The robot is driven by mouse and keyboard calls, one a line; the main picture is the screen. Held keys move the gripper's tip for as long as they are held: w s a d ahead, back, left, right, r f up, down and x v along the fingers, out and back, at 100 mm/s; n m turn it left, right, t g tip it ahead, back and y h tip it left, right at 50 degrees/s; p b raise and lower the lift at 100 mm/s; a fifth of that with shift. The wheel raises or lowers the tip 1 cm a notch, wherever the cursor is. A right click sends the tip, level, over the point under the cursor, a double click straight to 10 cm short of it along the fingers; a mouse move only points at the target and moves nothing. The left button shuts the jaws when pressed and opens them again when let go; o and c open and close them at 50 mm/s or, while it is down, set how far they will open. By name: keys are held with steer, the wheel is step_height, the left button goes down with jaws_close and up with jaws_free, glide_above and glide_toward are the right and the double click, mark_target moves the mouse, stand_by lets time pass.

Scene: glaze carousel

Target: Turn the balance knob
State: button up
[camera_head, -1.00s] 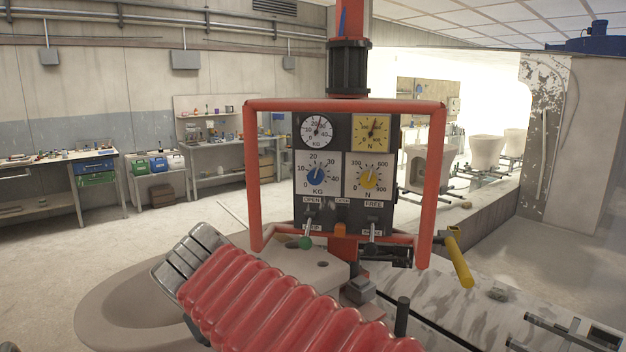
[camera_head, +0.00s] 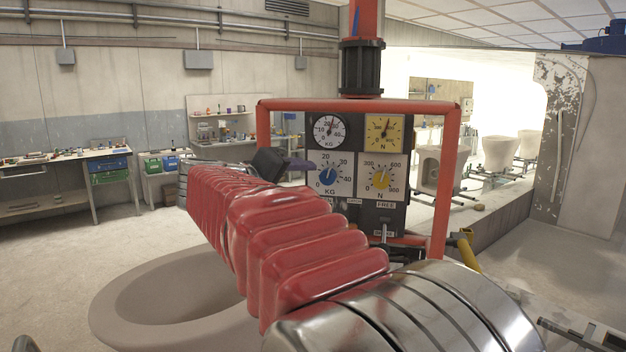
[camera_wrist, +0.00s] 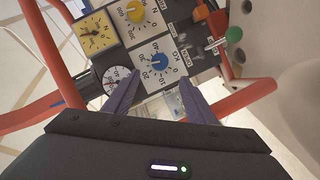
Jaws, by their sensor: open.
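A dark control panel in a red tube frame (camera_head: 264,150) carries a blue knob (camera_head: 328,176) on a white KG scale and a yellow knob (camera_head: 380,178) on a white N scale. No label readable here names the balance knob. In the wrist view the blue knob (camera_wrist: 158,62) lies just beyond and between the tips of my two purple fingers. My gripper (camera_wrist: 160,82) is open, and nothing shows between its fingers. In the head view my gripper (camera_head: 305,165) is left of the blue knob, in front of the panel's left side. The yellow knob (camera_wrist: 135,12) is farther off.
A white KG gauge (camera_head: 328,131) and a yellow N gauge (camera_head: 384,133) sit above the knobs. The red tube (camera_wrist: 250,98) passes close to my right finger. A round basin (camera_head: 110,320) is below my arm.

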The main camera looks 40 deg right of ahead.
mark_target(326, 179)
steer(key=x, duration=1.3)
steer(key=shift+d+f, duration=0.15)
steer(key=shift+d, duration=0.2)
steer(key=shift+a+f, duration=0.1)
steer(key=c, duration=1)
